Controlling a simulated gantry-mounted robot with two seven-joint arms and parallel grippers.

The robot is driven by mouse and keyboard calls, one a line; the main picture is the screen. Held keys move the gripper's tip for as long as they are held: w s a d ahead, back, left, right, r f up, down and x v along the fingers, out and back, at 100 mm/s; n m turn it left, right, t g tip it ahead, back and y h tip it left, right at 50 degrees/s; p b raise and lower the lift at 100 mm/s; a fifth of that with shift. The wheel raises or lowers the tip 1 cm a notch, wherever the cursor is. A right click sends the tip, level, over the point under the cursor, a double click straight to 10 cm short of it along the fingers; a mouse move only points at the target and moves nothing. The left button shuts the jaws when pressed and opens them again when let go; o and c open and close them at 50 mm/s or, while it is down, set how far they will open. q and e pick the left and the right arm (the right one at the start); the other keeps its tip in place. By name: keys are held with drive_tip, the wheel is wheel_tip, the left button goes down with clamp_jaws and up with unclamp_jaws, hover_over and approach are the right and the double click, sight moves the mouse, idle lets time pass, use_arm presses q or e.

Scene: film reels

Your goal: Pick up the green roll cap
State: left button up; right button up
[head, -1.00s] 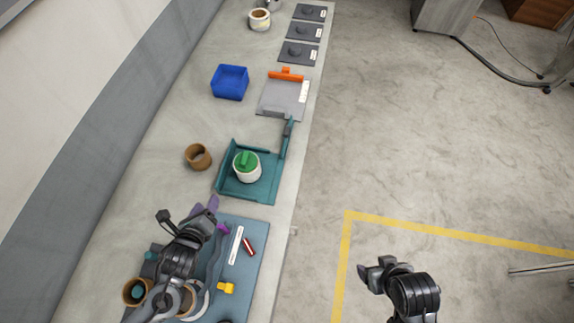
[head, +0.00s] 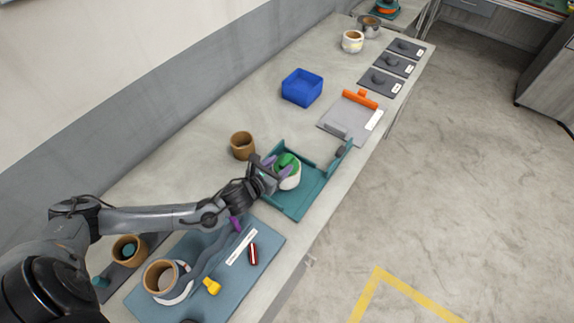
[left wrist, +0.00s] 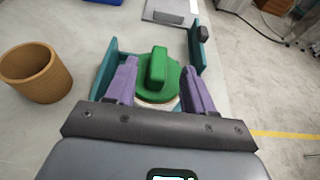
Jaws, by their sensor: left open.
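The green roll cap (head: 287,162) sits on top of a white roll (head: 290,182) in the teal tray (head: 308,199). In the left wrist view the round green cap (left wrist: 157,72), with its raised grip bar, shows between the two purple fingers. My left gripper (head: 277,167) is open at the cap, one finger on each side. In the left wrist view my left gripper (left wrist: 157,80) shows a gap between the left finger and the cap; whether the right finger touches it I cannot tell. My right gripper is out of view.
A brown cup (head: 242,146) stands left of the tray, also in the left wrist view (left wrist: 35,73). A blue bin (head: 302,87) and a grey plate with an orange clip (head: 350,115) lie beyond. A blue mat (head: 262,268) with tools lies in front.

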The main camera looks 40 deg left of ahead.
sight(285, 161)
use_arm(q)
drive_tip(key=shift+x, duration=2.35)
clamp_jaws()
